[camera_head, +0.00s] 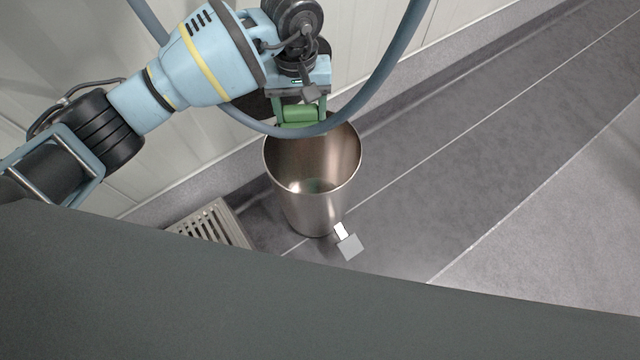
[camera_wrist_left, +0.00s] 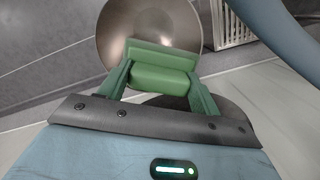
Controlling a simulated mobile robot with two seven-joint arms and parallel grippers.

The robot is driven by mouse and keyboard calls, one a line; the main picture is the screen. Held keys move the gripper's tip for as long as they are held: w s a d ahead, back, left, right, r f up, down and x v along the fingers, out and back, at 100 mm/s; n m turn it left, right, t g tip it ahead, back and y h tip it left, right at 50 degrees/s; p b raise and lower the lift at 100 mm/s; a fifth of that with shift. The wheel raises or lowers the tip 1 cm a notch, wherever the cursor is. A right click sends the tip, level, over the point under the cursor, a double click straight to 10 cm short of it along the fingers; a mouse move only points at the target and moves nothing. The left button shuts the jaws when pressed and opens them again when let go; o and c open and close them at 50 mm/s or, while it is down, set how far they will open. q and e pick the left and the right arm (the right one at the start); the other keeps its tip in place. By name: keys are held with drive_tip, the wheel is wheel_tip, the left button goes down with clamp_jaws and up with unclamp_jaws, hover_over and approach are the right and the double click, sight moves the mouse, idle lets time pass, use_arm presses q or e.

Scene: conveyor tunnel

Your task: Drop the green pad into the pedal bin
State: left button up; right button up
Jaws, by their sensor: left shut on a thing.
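The green pad (camera_head: 300,113) is between the green fingers of my left gripper (camera_head: 301,118), at the back rim of the pedal bin (camera_head: 313,210). The gripper is shut on the pad. In the left wrist view the pad (camera_wrist_left: 163,78) spans the gap between the fingers (camera_wrist_left: 161,85), with the bin's open mouth (camera_wrist_left: 150,25) beyond it. The bin is a metal cylinder standing upright and open, with a grey pedal (camera_head: 348,246) at its front. A faint green patch shows inside the bin; I cannot tell whether it is a reflection. My right gripper is not in view.
A slatted floor drain (camera_head: 212,224) lies left of the bin. A pale panelled wall (camera_head: 370,40) stands behind it. A dark round lid (camera_head: 256,106) shows behind my gripper. The grey floor (camera_head: 480,140) to the right is clear.

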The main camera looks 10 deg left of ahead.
sight(302, 123)
use_arm(q)
drive_tip(key=shift+f+b, duration=1.4)
drive_tip(key=shift+f, duration=1.6)
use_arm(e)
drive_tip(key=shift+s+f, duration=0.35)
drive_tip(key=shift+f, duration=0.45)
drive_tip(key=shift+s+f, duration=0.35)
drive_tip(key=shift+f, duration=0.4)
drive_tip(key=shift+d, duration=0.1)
use_arm(q)
drive_tip(key=o, duration=0.8)
drive_tip(key=shift+c, duration=0.2)
drive_tip(key=o, duration=0.3)
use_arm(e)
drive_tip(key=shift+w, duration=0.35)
use_arm(q)
drive_tip(key=shift+r, duration=0.5)
drive_tip(key=r, duration=0.2)
drive_tip(key=r+p, duration=0.1)
drive_tip(key=r, duration=0.1)
drive_tip(key=w+r, duration=0.1)
drive_tip(key=r, duration=0.1)
drive_tip(key=shift+a+r, duration=0.1)
drive_tip(key=shift+r, duration=0.3)
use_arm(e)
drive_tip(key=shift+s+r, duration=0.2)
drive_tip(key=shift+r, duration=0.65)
